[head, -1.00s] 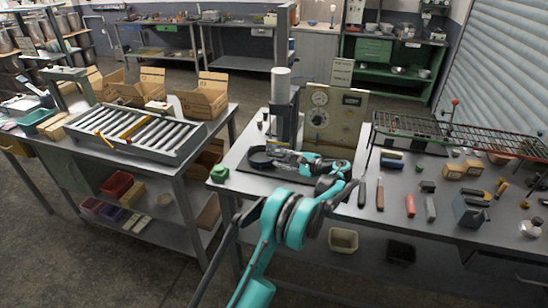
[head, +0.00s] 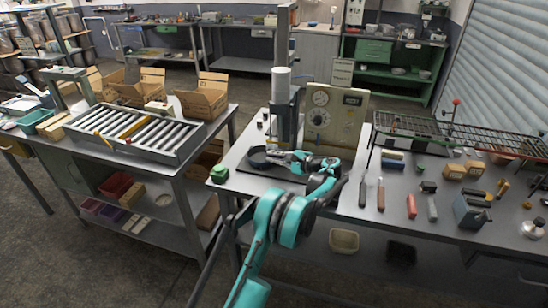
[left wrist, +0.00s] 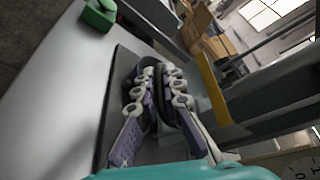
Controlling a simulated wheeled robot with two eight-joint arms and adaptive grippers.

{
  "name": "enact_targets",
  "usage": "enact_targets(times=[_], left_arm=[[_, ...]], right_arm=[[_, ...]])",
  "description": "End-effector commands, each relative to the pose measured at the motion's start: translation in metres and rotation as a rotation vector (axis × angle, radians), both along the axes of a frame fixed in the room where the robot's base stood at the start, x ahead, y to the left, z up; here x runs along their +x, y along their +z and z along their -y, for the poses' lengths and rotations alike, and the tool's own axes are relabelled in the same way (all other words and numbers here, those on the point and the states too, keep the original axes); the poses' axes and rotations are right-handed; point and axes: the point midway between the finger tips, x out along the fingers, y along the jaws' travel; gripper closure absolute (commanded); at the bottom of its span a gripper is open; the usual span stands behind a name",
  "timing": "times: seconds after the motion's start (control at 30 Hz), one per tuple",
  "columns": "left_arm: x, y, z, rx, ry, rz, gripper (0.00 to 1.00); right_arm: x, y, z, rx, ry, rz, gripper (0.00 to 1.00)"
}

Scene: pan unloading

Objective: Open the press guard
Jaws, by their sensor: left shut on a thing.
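The press (head: 285,112) stands on the middle bench, with a tall dark column and a white cylinder on top. A yellow-edged guard part (left wrist: 209,88) shows right of my fingers in the left wrist view; how far open it stands I cannot tell. A dark round pan (head: 257,158) lies at the press's foot. My left gripper (head: 284,157) reaches in from the right, low beside the press. In the left wrist view its fingers (left wrist: 160,80) are closed around a dark, narrow piece, which looks like the pan's handle; the fingers hide most of it. My right gripper is not in view.
A green block (head: 219,174) lies at the bench's left corner. A wire rack (head: 455,138) and several hand tools fill the right side. A roller tray (head: 137,131) is on the left bench.

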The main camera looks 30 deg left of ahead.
Motion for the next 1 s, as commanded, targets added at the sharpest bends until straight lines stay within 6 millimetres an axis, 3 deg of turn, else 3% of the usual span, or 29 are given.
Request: enact_targets(times=[0.43, 0.77, 0.8, 0.87, 1.0], left_arm=[[0.001, 0.093, 0.000, 0.004, -0.003, 0.000, 1.00], [0.000, 0.095, 0.000, 0.003, -0.002, 0.000, 1.00], [0.000, 0.095, 0.000, 0.003, -0.002, 0.001, 0.84], [0.000, 0.095, 0.000, 0.003, -0.002, 0.001, 0.71], [0.000, 0.094, 0.000, 0.003, -0.002, 0.001, 0.71]], right_arm=[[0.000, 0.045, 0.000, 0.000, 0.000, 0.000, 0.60], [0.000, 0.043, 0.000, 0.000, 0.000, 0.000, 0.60], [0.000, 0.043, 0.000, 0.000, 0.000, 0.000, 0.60], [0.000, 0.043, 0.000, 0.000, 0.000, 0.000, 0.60], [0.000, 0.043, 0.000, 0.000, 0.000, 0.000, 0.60]])
